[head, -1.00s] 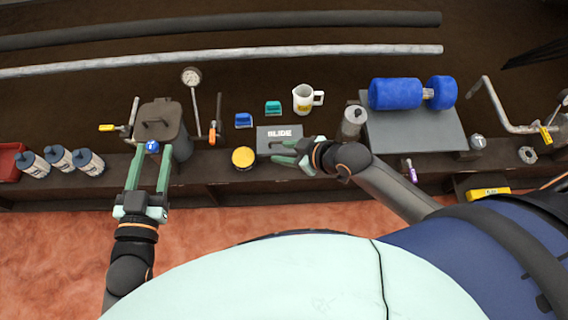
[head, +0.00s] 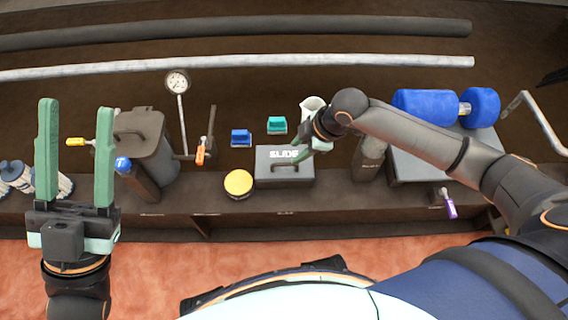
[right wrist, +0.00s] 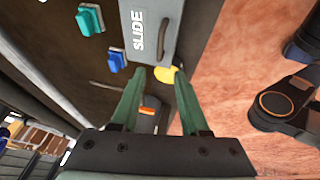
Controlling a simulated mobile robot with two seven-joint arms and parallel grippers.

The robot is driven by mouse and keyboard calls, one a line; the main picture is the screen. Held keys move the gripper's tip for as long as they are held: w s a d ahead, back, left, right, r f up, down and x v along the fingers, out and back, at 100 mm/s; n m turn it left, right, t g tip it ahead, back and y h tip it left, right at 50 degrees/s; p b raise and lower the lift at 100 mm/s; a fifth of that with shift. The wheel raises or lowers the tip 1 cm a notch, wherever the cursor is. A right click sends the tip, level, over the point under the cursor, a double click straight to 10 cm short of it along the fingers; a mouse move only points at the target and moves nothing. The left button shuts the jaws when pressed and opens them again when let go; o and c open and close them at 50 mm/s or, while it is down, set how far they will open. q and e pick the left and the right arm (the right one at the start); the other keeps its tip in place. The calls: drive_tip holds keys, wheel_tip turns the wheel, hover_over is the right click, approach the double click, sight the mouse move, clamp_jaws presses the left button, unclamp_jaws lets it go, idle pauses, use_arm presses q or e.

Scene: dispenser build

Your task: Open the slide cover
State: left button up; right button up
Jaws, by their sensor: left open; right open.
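The slide cover (head: 270,168) is a grey box-like piece marked SLIDE, with a dark bar handle on its front part. It sits in the middle of the bench in the head view. In the right wrist view the cover (right wrist: 151,12) is at the top, beyond the fingertips. My right gripper (head: 303,152) is open and empty over the cover's right end; whether it touches is unclear. Its open fingers (right wrist: 160,72) also show in the right wrist view. My left gripper (head: 77,106) is open and empty, pointing up at the left of the head view.
A yellow round lid (head: 239,183) stands left of the cover. Blue (head: 241,138) and teal (head: 277,125) blocks lie behind it. A white mug (head: 312,106) is partly hidden by my right arm. A dark lidded bin (head: 150,150) and a dial gauge (head: 177,83) stand to the left.

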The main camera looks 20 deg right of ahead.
sight(281, 164)
drive_tip(key=b+x, duration=0.3)
drive_tip(key=x, duration=0.6)
drive_tip(key=shift+w+b, duration=0.1)
drive_tip(key=shift+b, duration=0.3)
clamp_jaws()
drive_tip(key=shift+d, duration=0.1)
idle(0.7)
